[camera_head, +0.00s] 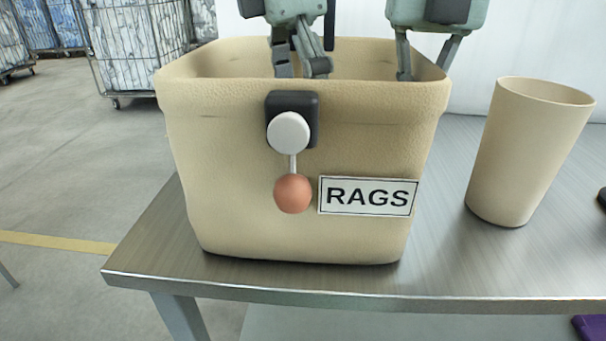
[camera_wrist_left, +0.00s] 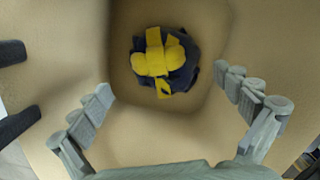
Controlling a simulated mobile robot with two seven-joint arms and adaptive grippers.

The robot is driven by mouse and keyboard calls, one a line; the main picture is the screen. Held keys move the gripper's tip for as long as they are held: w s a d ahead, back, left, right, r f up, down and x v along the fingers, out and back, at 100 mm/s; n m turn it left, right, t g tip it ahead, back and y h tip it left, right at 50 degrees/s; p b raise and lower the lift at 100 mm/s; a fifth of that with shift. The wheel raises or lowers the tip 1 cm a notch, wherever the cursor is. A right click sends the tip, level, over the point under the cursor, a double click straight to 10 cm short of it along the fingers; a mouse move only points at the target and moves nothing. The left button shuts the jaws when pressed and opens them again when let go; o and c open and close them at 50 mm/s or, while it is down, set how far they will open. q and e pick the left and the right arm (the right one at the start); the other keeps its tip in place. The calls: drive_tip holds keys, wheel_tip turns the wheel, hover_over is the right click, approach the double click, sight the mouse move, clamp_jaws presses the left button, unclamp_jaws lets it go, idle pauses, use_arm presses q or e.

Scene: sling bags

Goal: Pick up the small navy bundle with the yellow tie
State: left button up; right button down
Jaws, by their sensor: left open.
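The navy bundle (camera_wrist_left: 180,75) with its yellow tie (camera_wrist_left: 153,55) lies on the floor of a deep beige bin (camera_head: 230,180) in the left wrist view. The bin's front wall hides it in the head view. My left gripper (camera_wrist_left: 176,98) is open above the bundle, its fingers apart on either side and not touching it. In the head view my left gripper (camera_head: 300,68) reaches down over the bin's mouth. My right gripper (camera_head: 424,72) hangs at the bin's right side; the rim hides its fingertips.
The bin's front carries a RAGS label (camera_head: 367,196) and a black plate with a white disc (camera_head: 289,132) and orange ball (camera_head: 293,194). A tall beige cup (camera_head: 520,155) stands to the right on the metal table (camera_head: 330,284). Wire cages (camera_head: 140,45) stand behind left.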

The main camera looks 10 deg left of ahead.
use_arm(q)
wheel_tip(320, 180, down, 4)
drive_tip(key=shift+s+d+f, duration=0.1)
drive_tip(key=shift+d+f, duration=0.05)
drive_tip(key=shift+f, duration=0.05)
drive_tip(key=shift+c, duration=0.5)
drive_tip(key=c, duration=1.4)
wheel_tip(320, 180, up, 3)
drive_tip(key=shift+f, duration=0.15)
drive_tip(key=c, duration=0.8)
wheel_tip(320, 180, up, 8)
drive_tip(key=shift+f, duration=0.25)
use_arm(e)
drive_tip(key=c, duration=1.6)
unclamp_jaws()
